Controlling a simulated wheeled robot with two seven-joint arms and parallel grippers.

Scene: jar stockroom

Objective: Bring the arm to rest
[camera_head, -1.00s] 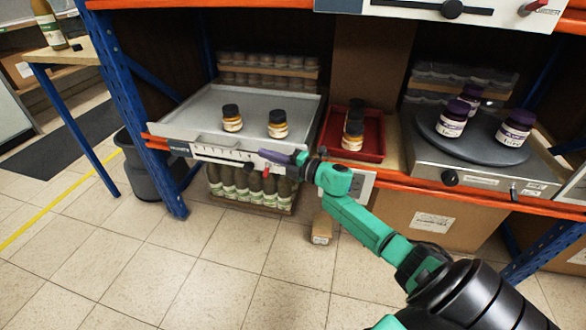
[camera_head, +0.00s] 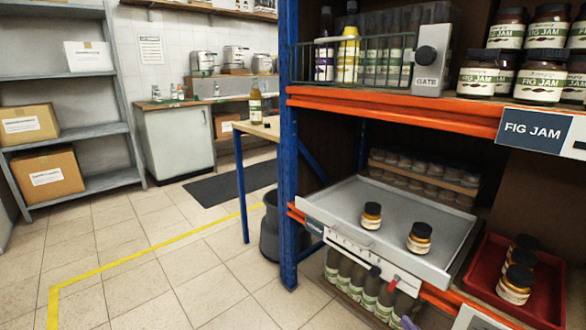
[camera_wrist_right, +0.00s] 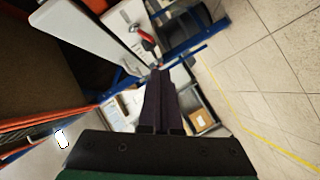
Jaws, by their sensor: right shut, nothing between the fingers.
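My right gripper (camera_head: 408,323) shows only as a purple fingertip at the bottom edge of the head view. In the right wrist view its two dark fingers (camera_wrist_right: 158,78) are pressed together with nothing between them. A red-tipped lever (camera_head: 391,284) sits on the front of a grey tray (camera_head: 330,205) on the shelf, above the gripper in the head view. The red lever also shows beyond the fingertips in the right wrist view (camera_wrist_right: 146,37), and it looks apart from them. My left gripper is in neither view.
Two dark-lidded jars (camera_head: 371,216) stand on the grey tray. A red tray (camera_head: 478,277) with several jars is at the right. A blue rack post (camera_head: 289,150) and a grey bin (camera_head: 269,228) stand left of the shelf. The tiled floor (camera_head: 170,270) at left is clear.

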